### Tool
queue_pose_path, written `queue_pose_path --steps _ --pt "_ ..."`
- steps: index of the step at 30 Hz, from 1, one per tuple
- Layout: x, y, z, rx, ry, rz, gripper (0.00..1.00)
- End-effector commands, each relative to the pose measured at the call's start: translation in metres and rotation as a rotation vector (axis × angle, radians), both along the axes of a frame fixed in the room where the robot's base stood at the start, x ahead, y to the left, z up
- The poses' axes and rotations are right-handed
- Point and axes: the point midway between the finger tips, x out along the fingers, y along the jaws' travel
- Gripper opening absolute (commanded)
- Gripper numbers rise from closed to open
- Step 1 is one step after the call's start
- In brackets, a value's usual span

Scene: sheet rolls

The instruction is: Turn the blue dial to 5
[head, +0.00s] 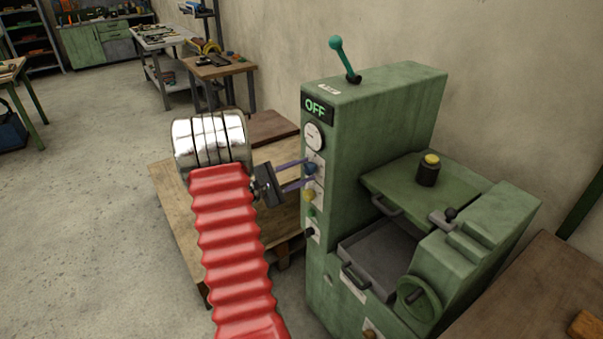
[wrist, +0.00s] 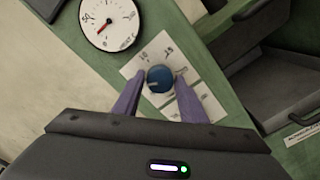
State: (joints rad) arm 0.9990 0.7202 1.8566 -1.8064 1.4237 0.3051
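The blue dial (head: 310,169) is on the front face of the green machine (head: 390,105), under a round white gauge. My gripper (head: 306,172) reaches the panel from the left. In the wrist view its two purple fingers (wrist: 158,90) stand either side of the dial. The left finger lies near the dial's left edge, and a small gap seems to show at the right. I cannot tell whether they touch it.
The gauge (wrist: 108,22) has a red needle. A yellow knob (head: 308,195), a green button (head: 312,211) and a black knob (head: 310,232) sit below the dial. An OFF display (head: 316,107) is above. A teal lever (head: 343,58) stands on top. A drawer (head: 375,265) is at the right.

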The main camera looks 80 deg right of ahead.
Motion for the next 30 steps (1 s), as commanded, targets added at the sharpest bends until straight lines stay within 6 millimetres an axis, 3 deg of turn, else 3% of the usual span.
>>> queue_pose_path --steps 5,17,30 --pt "0.001 0.001 0.0 0.001 0.001 0.0 0.51" --pt "0.006 0.006 0.0 0.001 0.002 0.001 0.51" --pt "0.051 0.056 -0.001 0.001 0.002 0.004 0.51"
